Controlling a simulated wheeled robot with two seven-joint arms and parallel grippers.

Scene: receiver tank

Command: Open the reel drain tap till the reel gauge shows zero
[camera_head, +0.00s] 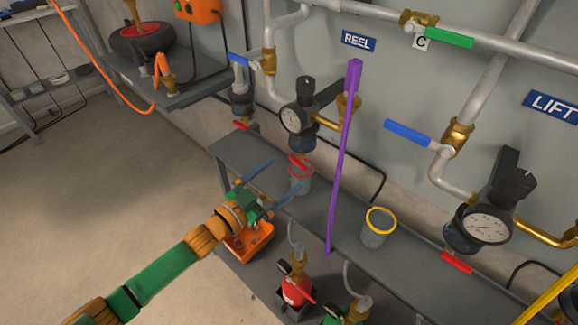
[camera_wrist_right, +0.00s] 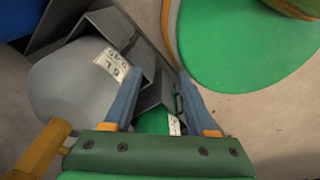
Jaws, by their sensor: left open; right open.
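The reel gauge (camera_head: 292,119) is a round dial below the blue REEL sign (camera_head: 359,41); its needle is too small to read. My right gripper (camera_wrist_right: 160,80) shows only in the right wrist view, open, with no held object seen.
A purple strip (camera_head: 344,150) hangs right of the reel gauge. A yellow-rimmed cup (camera_head: 376,232), another gauge (camera_head: 487,225) and another red lever (camera_head: 456,263) stand further right. A third red lever (camera_head: 240,125) is at left. The grey shelf (camera_head: 335,195) runs below; floor at left is clear.

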